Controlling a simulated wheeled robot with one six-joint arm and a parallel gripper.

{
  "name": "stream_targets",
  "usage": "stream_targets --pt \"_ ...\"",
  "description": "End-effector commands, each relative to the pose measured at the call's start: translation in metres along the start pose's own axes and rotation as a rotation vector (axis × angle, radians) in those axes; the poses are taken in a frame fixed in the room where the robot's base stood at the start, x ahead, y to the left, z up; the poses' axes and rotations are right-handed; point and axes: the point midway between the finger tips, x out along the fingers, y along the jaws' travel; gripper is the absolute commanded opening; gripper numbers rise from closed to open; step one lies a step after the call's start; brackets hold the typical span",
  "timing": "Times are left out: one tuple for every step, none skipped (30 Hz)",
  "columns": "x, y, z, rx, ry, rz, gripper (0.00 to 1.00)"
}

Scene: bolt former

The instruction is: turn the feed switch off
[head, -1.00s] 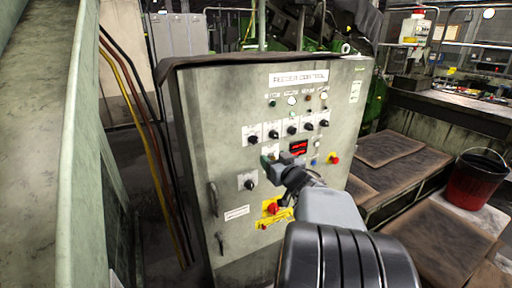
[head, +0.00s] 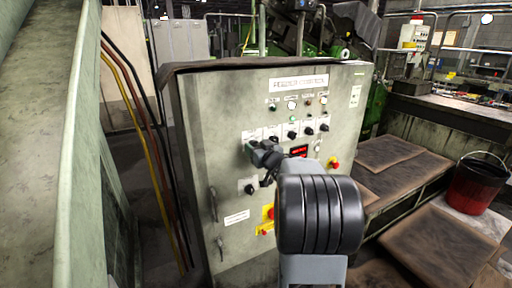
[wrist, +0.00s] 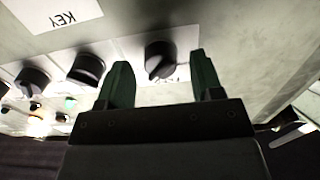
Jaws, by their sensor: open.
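The grey feeder control cabinet (head: 190,150) carries a row of black rotary knobs; their small labels are unreadable, so I cannot tell by label which is the feed switch. My gripper (head: 250,149) is at the left end of this row, partly covering it, in the head view. In the wrist view my gripper (wrist: 163,75) is open, its two green fingers apart. The end knob (wrist: 159,60) of the row shows between the fingertips; I cannot tell whether they touch it. Two neighbouring knobs, the nearer one (wrist: 88,68) and a farther one (wrist: 33,80), lie outside the left finger.
A lower knob (head: 250,187), a red-and-yellow switch (head: 268,212), a red button (head: 333,162) and a red display (head: 299,151) are on the same panel. A door handle (head: 213,204) projects at left. A red bucket (head: 475,185) stands at right.

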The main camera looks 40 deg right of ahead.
Motion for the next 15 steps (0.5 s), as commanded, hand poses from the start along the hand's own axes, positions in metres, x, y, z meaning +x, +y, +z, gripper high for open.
stream_targets --pt "0.0033 -0.0003 0.0005 0.000 -0.001 -0.001 0.60" --pt "0.0046 -0.0004 0.0007 0.001 -0.001 -0.001 0.60" --pt "0.0059 -0.0006 0.0006 0.000 -0.001 -0.001 0.60" --pt "0.0067 -0.0006 0.0005 0.000 -0.001 -0.001 0.60" --pt "0.0073 -0.0007 0.0004 0.000 -0.001 -0.001 0.60" --pt "0.0078 -0.0007 0.0002 0.000 0.000 -0.001 0.60" --pt "0.0080 -0.0007 0.0002 0.000 0.000 -0.001 0.60" --pt "0.0081 -0.0007 0.0001 0.000 0.000 -0.001 0.60" --pt "0.0081 -0.0007 0.0002 0.000 0.000 -0.001 0.60" --pt "0.0080 -0.0006 0.0001 0.000 0.000 -0.001 0.60" --pt "0.0080 -0.0006 0.0002 0.000 0.000 -0.001 0.60" --pt "0.0079 -0.0006 0.0002 0.000 0.000 -0.001 0.60" --pt "0.0079 -0.0006 0.0002 0.000 0.000 -0.001 0.60" --pt "0.0079 -0.0006 0.0002 0.000 0.000 -0.001 0.58" --pt "0.0078 -0.0006 0.0003 0.000 0.000 -0.001 0.55"
